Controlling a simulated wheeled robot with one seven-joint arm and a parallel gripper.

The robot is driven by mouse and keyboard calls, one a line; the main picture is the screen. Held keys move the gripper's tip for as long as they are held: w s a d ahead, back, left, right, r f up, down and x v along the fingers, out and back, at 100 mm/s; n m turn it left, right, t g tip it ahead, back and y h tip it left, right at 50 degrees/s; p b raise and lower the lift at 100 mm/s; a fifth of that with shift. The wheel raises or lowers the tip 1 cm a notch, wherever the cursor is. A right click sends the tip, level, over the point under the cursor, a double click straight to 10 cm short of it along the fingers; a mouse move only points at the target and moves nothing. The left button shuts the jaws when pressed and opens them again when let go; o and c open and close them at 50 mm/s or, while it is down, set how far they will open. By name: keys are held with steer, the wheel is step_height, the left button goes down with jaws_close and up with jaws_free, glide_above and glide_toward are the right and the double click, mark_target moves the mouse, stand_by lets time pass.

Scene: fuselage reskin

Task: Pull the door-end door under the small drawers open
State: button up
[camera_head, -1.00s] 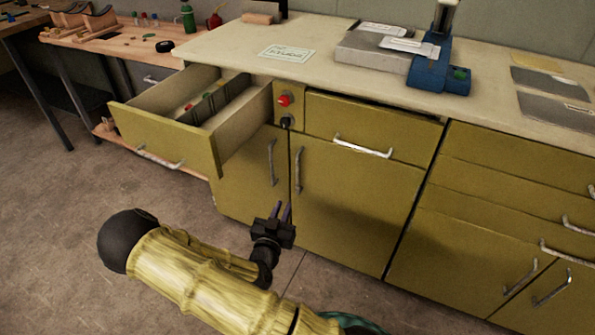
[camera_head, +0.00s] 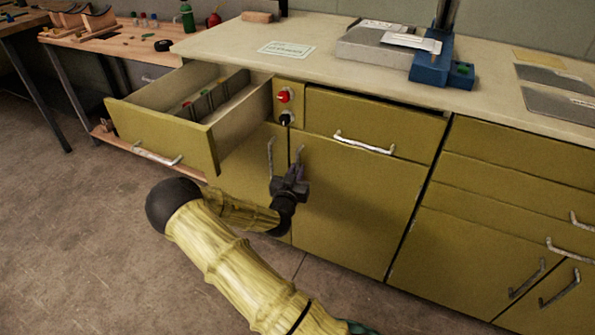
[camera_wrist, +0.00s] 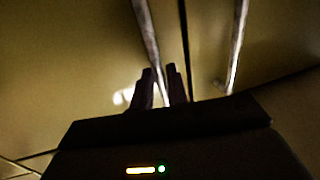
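Two olive doors sit side by side under two drawers: the left door (camera_head: 237,165) and the right door (camera_head: 352,205). Both look shut. Each has an upright silver handle near the shared gap: the left handle (camera_head: 270,156) and the right handle (camera_head: 299,153). My gripper (camera_head: 299,173) is in front of the right handle's lower part and partly hides it. In the wrist view, one handle (camera_wrist: 147,35) runs down between my two fingers (camera_wrist: 160,87), which stand apart; contact is unclear. The other handle (camera_wrist: 236,45) is clear of the fingers.
The left drawer (camera_head: 165,130) is pulled out above the left door, close to my arm. The right drawer (camera_head: 370,125) is shut. A red button (camera_head: 283,97) sits between them. More drawers and doors stand at right (camera_head: 500,215). Floor at left is open.

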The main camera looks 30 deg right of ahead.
steer(key=shift+x, duration=0.8)
jaws_close()
